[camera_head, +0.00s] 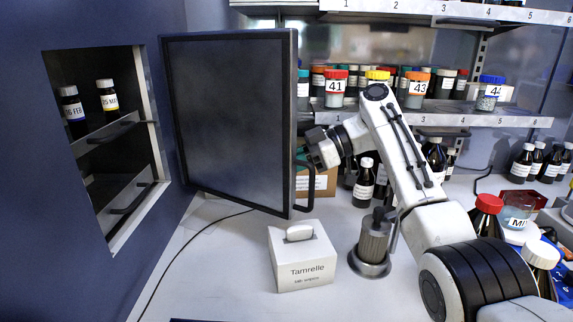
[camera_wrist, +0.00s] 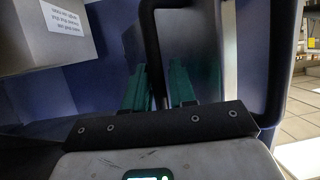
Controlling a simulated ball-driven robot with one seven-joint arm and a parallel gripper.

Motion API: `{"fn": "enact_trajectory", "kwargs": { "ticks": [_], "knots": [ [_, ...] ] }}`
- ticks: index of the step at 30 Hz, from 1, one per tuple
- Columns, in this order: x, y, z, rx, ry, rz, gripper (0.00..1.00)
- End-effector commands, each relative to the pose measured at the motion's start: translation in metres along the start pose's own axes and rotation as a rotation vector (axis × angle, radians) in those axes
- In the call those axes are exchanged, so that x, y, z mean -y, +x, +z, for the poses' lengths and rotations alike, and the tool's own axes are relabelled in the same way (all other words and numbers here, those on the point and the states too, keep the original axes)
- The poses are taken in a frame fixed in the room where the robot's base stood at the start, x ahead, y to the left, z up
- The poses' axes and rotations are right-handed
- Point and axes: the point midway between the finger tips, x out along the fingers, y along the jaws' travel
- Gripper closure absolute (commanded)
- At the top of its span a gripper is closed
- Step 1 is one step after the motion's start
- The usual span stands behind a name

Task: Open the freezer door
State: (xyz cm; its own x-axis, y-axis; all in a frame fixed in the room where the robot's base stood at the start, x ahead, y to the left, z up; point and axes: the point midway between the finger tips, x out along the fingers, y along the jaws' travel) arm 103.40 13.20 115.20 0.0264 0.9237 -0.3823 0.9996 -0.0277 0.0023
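The freezer door (camera_head: 228,120) is a dark panel with a black frame. It stands swung wide open, out over the worktop, with the freezer opening (camera_head: 105,140) exposed to its left. Its black bar handle (camera_head: 311,195) is on the door's right edge; the handle also shows in the wrist view (camera_wrist: 152,45). My gripper (camera_head: 305,158) is at the handle's upper part. In the wrist view, the green fingers of my gripper (camera_wrist: 159,85) lie on either side of the bar, with little gap. They look shut on it, though contact is partly hidden.
A white Tamrelle wipes box (camera_head: 302,262) stands below the door. A metal cylinder on a round base (camera_head: 373,245) stands beside my arm. Brown bottles and a cardboard box (camera_head: 318,184) are behind. Shelves with jars (camera_head: 336,88) run along the back. The front left worktop is mostly clear, with a thin cable.

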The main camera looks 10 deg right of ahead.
Motion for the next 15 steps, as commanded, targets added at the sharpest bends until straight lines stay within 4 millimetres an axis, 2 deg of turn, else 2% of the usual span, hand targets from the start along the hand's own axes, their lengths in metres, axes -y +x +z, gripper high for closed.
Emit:
{"fn": "enact_trajectory", "kwargs": {
  "ticks": [5,15],
  "knots": [
    [-0.001,-0.015,0.001,0.000,0.001,0.002,0.75],
    [-0.001,-0.080,0.000,-0.001,0.000,0.002,0.75]
  ]
}}
